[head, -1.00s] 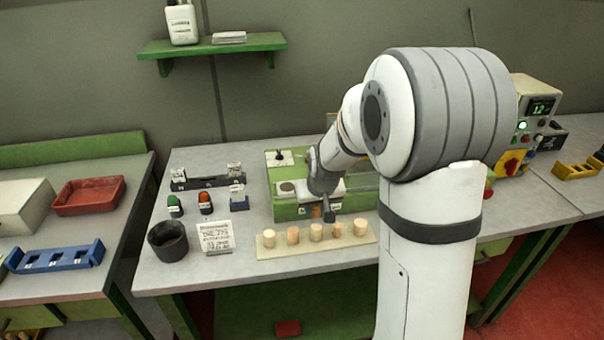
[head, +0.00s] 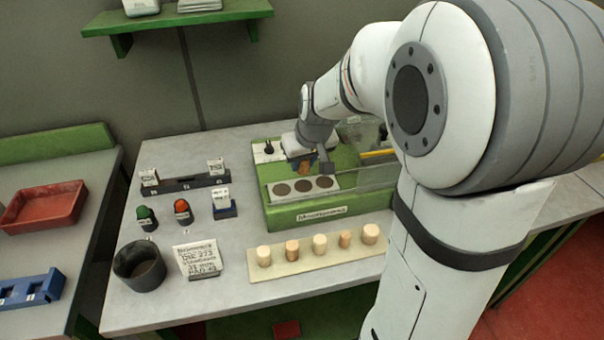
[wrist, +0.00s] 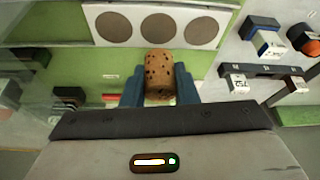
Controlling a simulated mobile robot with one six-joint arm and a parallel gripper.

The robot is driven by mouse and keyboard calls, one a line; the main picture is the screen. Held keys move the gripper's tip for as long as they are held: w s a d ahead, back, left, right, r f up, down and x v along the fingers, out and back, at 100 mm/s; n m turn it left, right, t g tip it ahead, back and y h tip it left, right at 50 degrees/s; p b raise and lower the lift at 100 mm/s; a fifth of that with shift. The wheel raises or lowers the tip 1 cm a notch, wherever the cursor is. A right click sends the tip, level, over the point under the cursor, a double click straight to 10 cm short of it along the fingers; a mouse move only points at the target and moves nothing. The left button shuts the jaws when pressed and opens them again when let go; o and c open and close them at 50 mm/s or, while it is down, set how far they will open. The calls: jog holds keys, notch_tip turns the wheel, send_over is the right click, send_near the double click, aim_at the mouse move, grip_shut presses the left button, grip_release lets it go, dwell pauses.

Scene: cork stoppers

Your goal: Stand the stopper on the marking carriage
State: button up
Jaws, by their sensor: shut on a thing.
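My gripper (wrist: 159,88) is shut on a brown speckled cork stopper (wrist: 159,66), held between its two blue fingers in the wrist view. In the head view the stopper (head: 306,168) shows small and partly hidden under my gripper (head: 304,165), above the green marking machine (head: 330,215). A pale plate with several dark round spots (head: 262,193), which I take for the carriage, lies on the front of the machine. It also shows in the wrist view (wrist: 182,36), just beyond the stopper. I cannot tell how high above the machine the stopper is.
A pale strip with several stoppers (head: 305,260) lies in front of the machine. A dark cup (head: 140,268), a written card (head: 197,260), green (head: 146,217) and orange (head: 183,211) pieces and a dark rack (head: 185,184) stand left. A clear panel (head: 372,170) stands at the machine's right.

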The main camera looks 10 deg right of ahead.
aim_at(306, 167)
jog(key=shift+s+f, duration=0.1)
jog(key=shift+f, duration=1.95)
jog(key=shift+f, duration=0.1)
jog(key=o, duration=0.9)
jog(key=shift+s+r, duration=0.1)
jog(key=shift+r, duration=0.45)
jog(key=s+a+v, duration=0.1)
jog(key=v, duration=1)
jog(key=shift+m+g+h, duration=0.3)
jog(key=shift+m+g, duration=0.5)
jog(key=shift+m, duration=0.1)
jog(key=s+f, duration=0.1)
jog(key=s, duration=0.4)
jog(key=s+f, duration=0.2)
jog(key=s, duration=0.3)
jog(key=s+f, duration=0.1)
jog(key=s, duration=0.5)
jog(key=shift+d+f, duration=0.15)
jog(key=shift+f, duration=0.05)
